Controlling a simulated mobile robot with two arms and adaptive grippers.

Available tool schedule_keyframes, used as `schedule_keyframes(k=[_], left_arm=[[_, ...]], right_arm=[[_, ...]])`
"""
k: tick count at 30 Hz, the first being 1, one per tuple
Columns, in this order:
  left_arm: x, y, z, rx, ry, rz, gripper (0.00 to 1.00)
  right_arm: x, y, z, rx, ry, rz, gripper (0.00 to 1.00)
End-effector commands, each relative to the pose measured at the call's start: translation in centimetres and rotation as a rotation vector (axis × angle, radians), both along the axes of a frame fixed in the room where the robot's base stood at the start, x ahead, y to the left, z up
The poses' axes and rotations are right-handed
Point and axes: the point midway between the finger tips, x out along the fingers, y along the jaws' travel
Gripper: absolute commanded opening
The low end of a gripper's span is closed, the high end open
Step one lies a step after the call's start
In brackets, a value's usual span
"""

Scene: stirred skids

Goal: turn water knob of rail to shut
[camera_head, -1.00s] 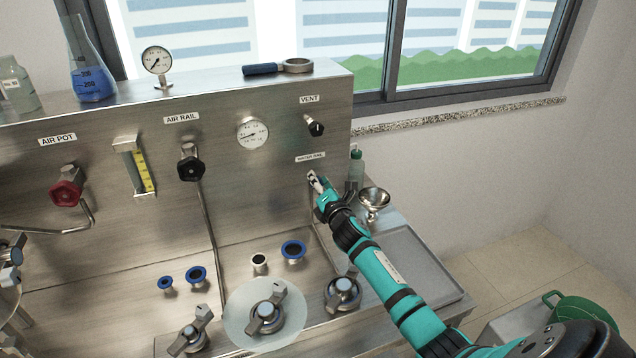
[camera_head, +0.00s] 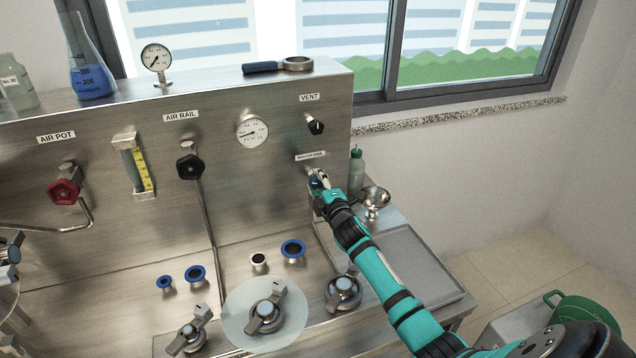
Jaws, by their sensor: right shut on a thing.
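The water rail knob (camera_head: 313,182) is on the steel panel at the right, under a small label (camera_head: 310,156) that reads as water rail. Only a bit of the knob shows, dark blue, between the fingers. My right gripper (camera_head: 317,180) is at the panel and shut on this knob. My teal right arm reaches up to it from the lower right and hides part of the knob.
The vent knob (camera_head: 316,126) sits above, and the black air rail knob (camera_head: 190,166) is to the left. A green bottle (camera_head: 357,168) and a metal funnel (camera_head: 374,198) stand close right of my gripper. A steel tray (camera_head: 418,262) lies beside my forearm.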

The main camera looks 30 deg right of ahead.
Motion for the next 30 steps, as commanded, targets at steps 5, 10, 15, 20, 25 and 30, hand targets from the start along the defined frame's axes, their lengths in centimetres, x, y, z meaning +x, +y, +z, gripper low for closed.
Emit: schedule_keyframes(k=[5, 10, 15, 20, 25, 30], left_arm=[[-0.03, -0.01, -0.08, 0.0, 0.001, 0.0, 0.4], [-0.05, -0.01, -0.07, 0.0, 0.001, 0.0, 0.4], [-0.06, -0.01, -0.03, 0.0, 0.001, 0.0, 0.4], [-0.08, 0.0, 0.05, 0.0, 0.002, 0.0, 0.4], [-0.09, 0.01, 0.17, 0.0, 0.002, 0.0, 0.4], [-0.09, 0.0, 0.29, 0.0, 0.002, 0.001, 0.4]], right_arm=[[-0.03, 0.02, -0.26, 0.166, -0.037, -0.001, 0.0], [-0.03, 0.01, -0.35, 0.324, -0.074, -0.002, 0.0], [-0.01, 0.07, -0.44, 0.48, -0.111, -0.003, 0.0], [-0.01, 0.12, -0.51, 0.629, -0.147, -0.003, 0.0], [0.0, 0.18, -0.59, 0.785, -0.184, -0.002, 0.0], [0.01, 0.25, -0.66, 0.926, -0.218, -0.003, 0.0]])
